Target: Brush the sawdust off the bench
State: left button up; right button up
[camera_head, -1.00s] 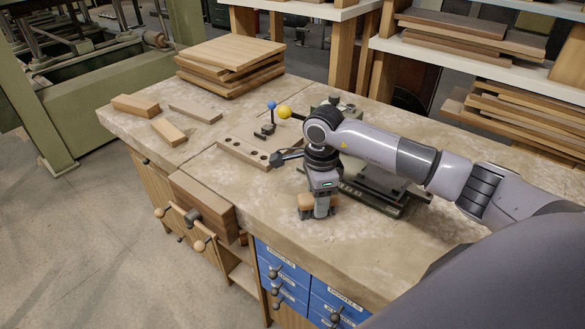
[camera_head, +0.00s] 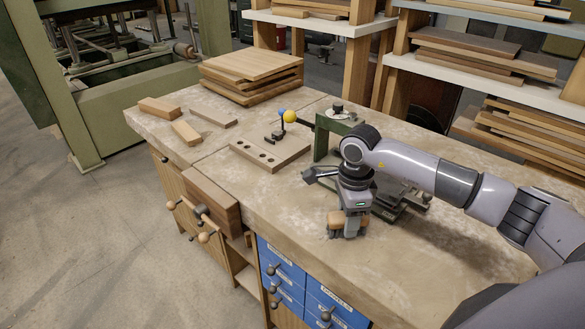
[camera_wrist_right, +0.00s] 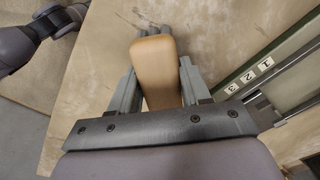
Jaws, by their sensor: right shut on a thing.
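The bench (camera_head: 285,215) has a pale brown top with whitish, dusty patches; sawdust (camera_head: 420,238) seems to show as the pale mottling right of my gripper. My right gripper (camera_head: 348,228) points down at the bench's front half, shut on a brush with a tan wooden body (camera_head: 334,219). In the right wrist view the brush's rounded wooden back (camera_wrist_right: 155,70) sits between the two fingers. My left gripper does not show in the head view.
A green-framed tool (camera_head: 325,140) with a yellow-knobbed lever stands close behind my right gripper. A drilled wooden block (camera_head: 268,152), small wood blocks (camera_head: 186,133) and stacked boards (camera_head: 250,68) lie further left. A vise (camera_head: 212,205) juts from the front edge. The right front of the bench is clear.

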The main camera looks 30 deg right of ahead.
notch_tip(320, 180, up, 3)
jog(key=shift+f+p, duration=0.1)
jog(key=shift+p, duration=0.5)
jog(key=shift+w+r+p, duration=0.1)
jog(key=shift+r+p, duration=0.4)
jog(key=shift+r, duration=0.25)
jog(key=shift+r+p, duration=1.2)
jog(key=shift+r, duration=0.75)
